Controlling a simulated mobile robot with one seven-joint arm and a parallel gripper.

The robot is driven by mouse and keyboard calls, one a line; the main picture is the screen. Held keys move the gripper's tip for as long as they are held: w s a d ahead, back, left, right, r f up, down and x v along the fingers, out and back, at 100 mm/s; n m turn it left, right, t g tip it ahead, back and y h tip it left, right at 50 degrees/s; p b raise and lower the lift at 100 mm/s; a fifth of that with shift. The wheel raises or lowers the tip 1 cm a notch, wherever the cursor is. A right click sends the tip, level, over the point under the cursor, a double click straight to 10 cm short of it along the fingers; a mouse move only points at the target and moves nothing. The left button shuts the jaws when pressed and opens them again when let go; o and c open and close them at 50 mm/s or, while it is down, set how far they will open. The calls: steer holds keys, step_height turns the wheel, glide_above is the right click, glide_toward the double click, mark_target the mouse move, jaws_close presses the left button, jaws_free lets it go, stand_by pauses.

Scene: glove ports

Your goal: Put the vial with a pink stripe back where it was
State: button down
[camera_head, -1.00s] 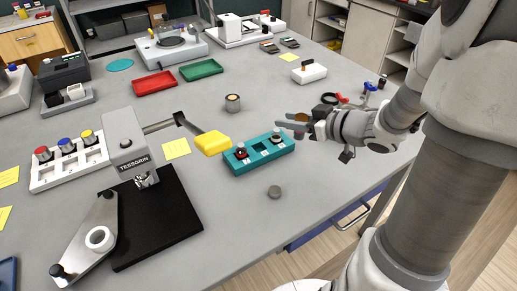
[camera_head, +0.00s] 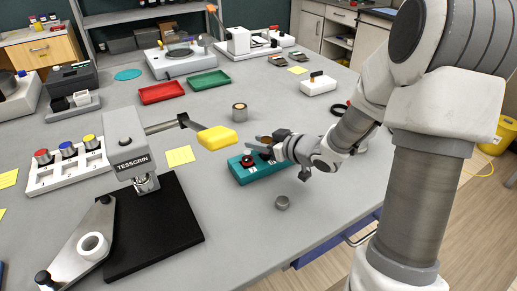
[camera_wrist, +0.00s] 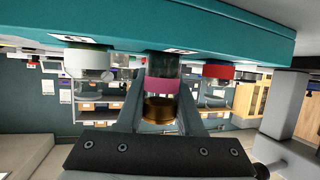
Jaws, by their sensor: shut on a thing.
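The vial with a pink stripe (camera_wrist: 161,86) has a brown cap and a clear body. My gripper (camera_wrist: 160,112) is shut on it, with one finger on each side of the cap end. The teal rack (camera_wrist: 230,32) fills the top of the wrist view. The vial's clear end overlaps the rack's edge near its middle; I cannot tell how far it is inside. In the head view, my gripper (camera_head: 261,145) is over the teal rack (camera_head: 270,173) and hides part of it. The vial's brown cap (camera_head: 266,140) shows between the fingers.
In the wrist view, a white-collared vial (camera_wrist: 86,64) and a red-collared vial (camera_wrist: 218,72) flank the held one. A yellow paddle (camera_head: 217,138) is left of the rack.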

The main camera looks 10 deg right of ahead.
steer(key=shift+f, duration=0.6)
steer(key=shift+f, duration=0.3)
steer(key=c, duration=0.8)
jaws_free()
steer(key=shift+s, duration=0.1)
steer(key=shift+s+d+r, duration=0.15)
steer(key=shift+s+r, duration=0.05)
steer(key=shift+r, duration=0.15)
steer(key=p+v, duration=0.3)
steer(key=v, duration=0.7)
steer(key=shift+s+d+r, duration=0.25)
steer(key=shift+s+d, duration=0.1)
steer(key=shift+s, duration=0.2)
